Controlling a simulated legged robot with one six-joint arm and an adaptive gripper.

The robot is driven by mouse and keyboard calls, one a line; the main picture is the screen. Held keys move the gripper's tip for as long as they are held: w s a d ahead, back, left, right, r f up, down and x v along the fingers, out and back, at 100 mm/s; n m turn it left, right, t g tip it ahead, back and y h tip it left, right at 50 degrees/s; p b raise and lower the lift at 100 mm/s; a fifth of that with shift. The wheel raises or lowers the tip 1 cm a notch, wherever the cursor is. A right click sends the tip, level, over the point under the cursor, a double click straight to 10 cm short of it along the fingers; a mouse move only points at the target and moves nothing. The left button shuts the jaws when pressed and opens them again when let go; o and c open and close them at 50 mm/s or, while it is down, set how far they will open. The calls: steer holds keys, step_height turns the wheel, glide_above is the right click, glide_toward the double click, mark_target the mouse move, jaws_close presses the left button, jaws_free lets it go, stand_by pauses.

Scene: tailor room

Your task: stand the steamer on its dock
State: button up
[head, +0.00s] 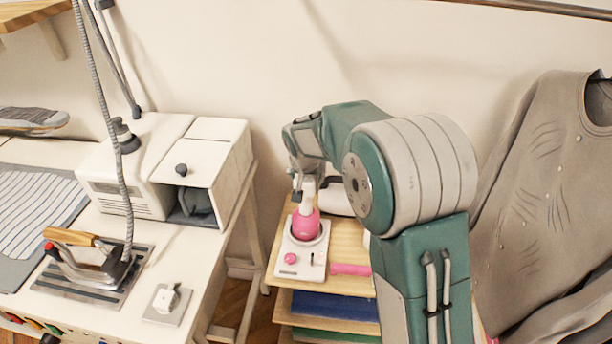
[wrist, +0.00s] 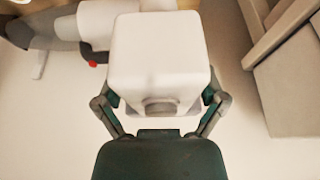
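The steamer (head: 304,222) has a white upper part and a rounded pink lower part, and it is roughly upright. The dock (head: 290,262) is a white plate with a dark round recess and a pink knob, on the wooden shelf top. The steamer's pink end is at the recess; I cannot tell whether it bears on it. My gripper (head: 305,190) is above the dock, at the steamer's top. In the wrist view my gripper's fingers (wrist: 160,108) flank the steamer's white, box-like end (wrist: 158,55) and appear closed on it. The dock is hidden there.
A pink roll (head: 350,269) lies right of the dock on the shelf top (head: 346,238). A white worktable (head: 196,243) at left bears a white machine (head: 165,165) and an iron (head: 90,264). A grey garment (head: 545,200) hangs at right.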

steer(key=shift+r, duration=0.1)
stand_by(0.3)
steer(key=d+v, duration=0.1)
steer(key=v, duration=1.1)
steer(key=s+d+r+n, duration=0.1)
steer(key=s+d+r, duration=0.25)
steer(key=s, duration=0.35)
steer(key=s+d+r, duration=0.3)
steer(key=s+d, duration=0.1)
steer(key=s, duration=0.4)
steer(key=s+d+f, duration=0.1)
steer(key=s+d, duration=0.1)
steer(key=s, duration=0.5)
steer(key=s+d+f+n+t, duration=0.1)
steer(key=s+d+f, duration=0.1)
steer(key=s, duration=0.6)
steer(key=shift+f+y, duration=0.2)
steer(key=shift+y, duration=0.2)
